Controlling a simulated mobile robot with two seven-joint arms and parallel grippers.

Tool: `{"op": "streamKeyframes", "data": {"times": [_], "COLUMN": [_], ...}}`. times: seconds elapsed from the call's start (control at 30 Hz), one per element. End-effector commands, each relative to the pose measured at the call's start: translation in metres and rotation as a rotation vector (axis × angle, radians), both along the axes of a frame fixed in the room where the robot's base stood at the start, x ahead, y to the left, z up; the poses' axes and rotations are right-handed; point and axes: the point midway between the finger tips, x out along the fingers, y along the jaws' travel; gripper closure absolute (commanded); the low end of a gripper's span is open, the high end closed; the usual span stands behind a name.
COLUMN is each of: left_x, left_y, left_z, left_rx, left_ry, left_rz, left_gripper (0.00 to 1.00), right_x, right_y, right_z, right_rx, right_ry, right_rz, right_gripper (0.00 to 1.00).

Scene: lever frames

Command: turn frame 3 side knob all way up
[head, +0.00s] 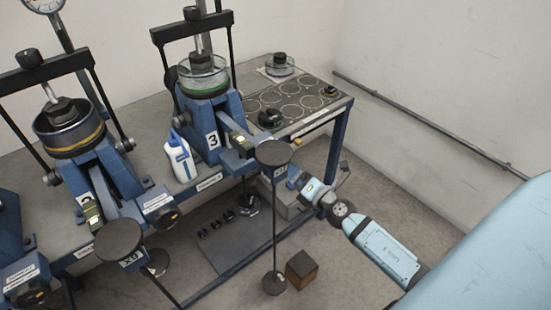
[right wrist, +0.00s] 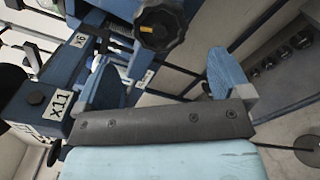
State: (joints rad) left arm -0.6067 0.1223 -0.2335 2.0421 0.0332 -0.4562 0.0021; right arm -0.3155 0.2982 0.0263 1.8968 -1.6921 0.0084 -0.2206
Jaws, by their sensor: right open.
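Frame 3 (head: 205,115) is a blue lever press marked with a white 3, on the bench in the head view. My right gripper (head: 297,181) is low at the bench's front right. Its blue fingers (right wrist: 165,68) are open and empty, with the knob beyond them, apart from both. My left gripper is not seen.
A neighbouring press (head: 75,145) stands to the left, with a white and blue bottle (head: 180,158) between. A brown block (head: 301,269) sits on the floor below. Labelled blue parts with an X11 tag (right wrist: 58,103) crowd the wrist view's left. Floor right of the bench is clear.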

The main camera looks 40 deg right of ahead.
Motion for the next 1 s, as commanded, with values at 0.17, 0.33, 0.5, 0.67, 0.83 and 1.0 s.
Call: {"op": "streamKeyframes", "data": {"times": [0.17, 0.33, 0.5, 0.67, 0.83, 1.0], "left_x": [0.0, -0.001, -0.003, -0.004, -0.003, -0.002], "left_y": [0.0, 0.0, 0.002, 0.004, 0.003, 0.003], "left_z": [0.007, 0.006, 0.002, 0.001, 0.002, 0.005], "left_rx": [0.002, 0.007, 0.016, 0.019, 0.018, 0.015], "left_ry": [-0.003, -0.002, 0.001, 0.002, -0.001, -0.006], "left_rz": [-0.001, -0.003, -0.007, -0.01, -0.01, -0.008], "left_gripper": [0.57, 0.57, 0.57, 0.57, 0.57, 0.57], "right_x": [0.024, 0.05, 0.075, 0.09, 0.089, 0.09], "right_y": [0.002, 0.004, 0.006, 0.007, 0.007, 0.007], "right_z": [0.004, 0.003, 0.001, 0.0, -0.001, -0.002], "right_rx": [0.003, 0.005, 0.005, 0.005, 0.004, 0.004], "right_ry": [-0.001, -0.001, 0.0, 0.001, 0.003, 0.005], "right_rz": [0.0, 0.0, 0.0, -0.001, 0.0, 0.0], "right_gripper": [0.04, 0.04, 0.04, 0.13, 0.53, 0.57]}}
